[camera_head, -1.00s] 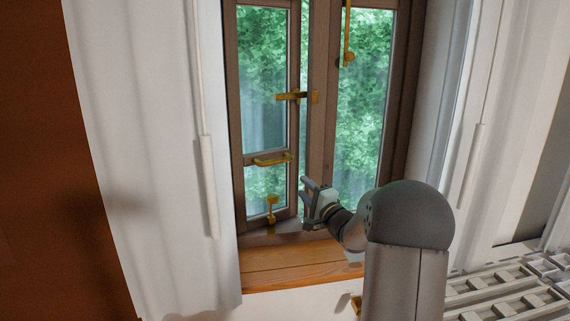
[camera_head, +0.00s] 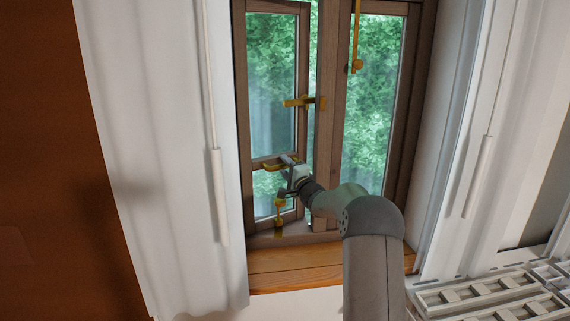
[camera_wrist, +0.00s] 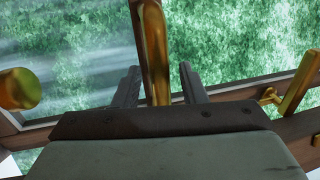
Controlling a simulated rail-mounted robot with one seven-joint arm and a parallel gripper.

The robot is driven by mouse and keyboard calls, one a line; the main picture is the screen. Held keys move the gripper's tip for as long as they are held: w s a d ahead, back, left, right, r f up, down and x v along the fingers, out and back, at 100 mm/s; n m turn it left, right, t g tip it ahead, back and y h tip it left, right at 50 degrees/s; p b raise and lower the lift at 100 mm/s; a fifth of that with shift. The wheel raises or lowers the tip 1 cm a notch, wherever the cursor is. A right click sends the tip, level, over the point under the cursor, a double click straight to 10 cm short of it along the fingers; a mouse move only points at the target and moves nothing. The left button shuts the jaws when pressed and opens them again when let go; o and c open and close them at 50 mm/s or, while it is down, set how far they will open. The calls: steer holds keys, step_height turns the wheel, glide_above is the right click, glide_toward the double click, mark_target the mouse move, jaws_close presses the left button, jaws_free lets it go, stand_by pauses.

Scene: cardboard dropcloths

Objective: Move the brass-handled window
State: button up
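The brown-framed window (camera_head: 302,50) has a left sash standing slightly ajar and several brass fittings. A brass handle (camera_head: 269,167) sits on the left sash's middle rail. My gripper (camera_head: 286,161) is at this handle and partly hides it. In the wrist view, a brass bar (camera_wrist: 155,45) stands between the two fingers of my gripper (camera_wrist: 158,80). The fingers are apart, with a visible gap on each side of the bar. Other brass fittings (camera_wrist: 18,88) (camera_wrist: 298,85) show at left and right.
A brass catch (camera_head: 303,102) is above the gripper and a brass stay (camera_head: 279,212) below it. A wooden sill (camera_head: 290,268) runs under the window. White curtains hang at left (camera_head: 160,150) and right (camera_head: 465,130). A pale slatted object (camera_head: 490,300) is at lower right.

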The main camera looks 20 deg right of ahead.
steer(key=shift+w, duration=0.3)
jaws_close()
steer(key=shift+w+d+r+n+y, duration=0.15)
steer(key=shift+w+n+y, duration=0.25)
steer(key=shift+y, duration=0.2)
steer(key=shift+w+d+f+n+y, duration=0.15)
steer(key=shift+w+n+y, duration=0.15)
steer(key=shift+w+y, duration=0.25)
jaws_free()
steer(key=shift+r, duration=0.1)
steer(key=shift+s, duration=0.15)
